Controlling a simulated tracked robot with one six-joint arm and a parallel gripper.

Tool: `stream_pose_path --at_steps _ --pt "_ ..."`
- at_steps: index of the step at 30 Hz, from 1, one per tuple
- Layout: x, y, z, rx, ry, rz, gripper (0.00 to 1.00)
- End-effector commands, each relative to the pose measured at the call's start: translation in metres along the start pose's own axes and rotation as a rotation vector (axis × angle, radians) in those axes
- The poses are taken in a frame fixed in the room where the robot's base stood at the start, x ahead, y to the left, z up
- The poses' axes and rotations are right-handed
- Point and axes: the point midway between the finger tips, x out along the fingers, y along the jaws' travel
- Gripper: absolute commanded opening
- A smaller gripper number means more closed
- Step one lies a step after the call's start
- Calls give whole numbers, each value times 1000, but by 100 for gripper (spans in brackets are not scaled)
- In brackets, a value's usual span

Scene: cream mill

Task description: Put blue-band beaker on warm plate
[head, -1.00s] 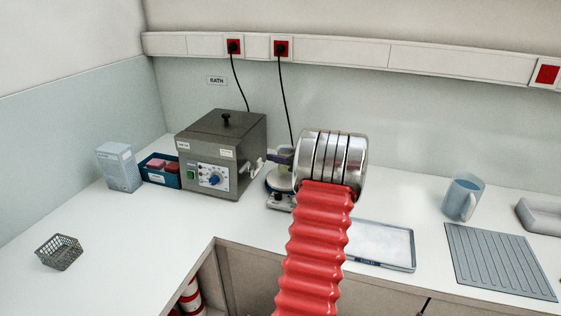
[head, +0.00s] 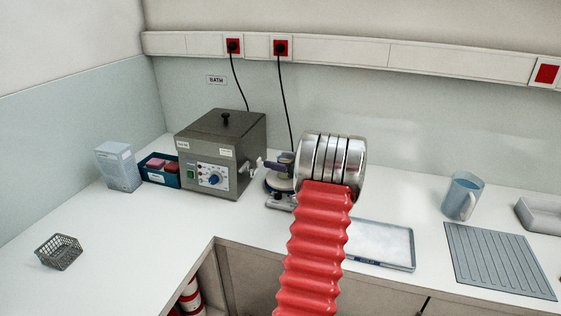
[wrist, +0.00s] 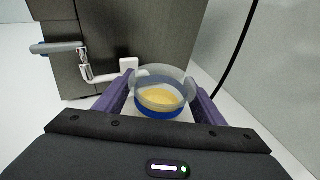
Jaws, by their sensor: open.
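The blue-band beaker (wrist: 160,95) shows in the wrist view as a clear vessel with yellow contents and a blue band low on its wall. My gripper (wrist: 160,96) is open, with its purple fingers on either side of the beaker; any contact is unclear. In the head view the gripper (head: 281,164) is over the warm plate (head: 279,200), a small device with a round top beside the grey bath. The wrist housing hides much of the plate and beaker there. What lies directly under the beaker is hard to make out.
The grey bath (head: 222,155) stands close on the left, with its tap (wrist: 90,65) near the gripper. A black cable (wrist: 237,60) hangs on the right in the wrist view.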

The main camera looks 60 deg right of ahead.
Motion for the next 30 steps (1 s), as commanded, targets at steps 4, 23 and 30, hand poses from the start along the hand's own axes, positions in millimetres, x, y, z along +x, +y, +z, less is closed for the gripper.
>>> stream_pose_path --at_steps 4,23,30 --pt "0 0 1 -1 0 0 63" --pt "-85 -1 2 0 0 -3 63" --pt "-115 0 2 0 0 0 63"
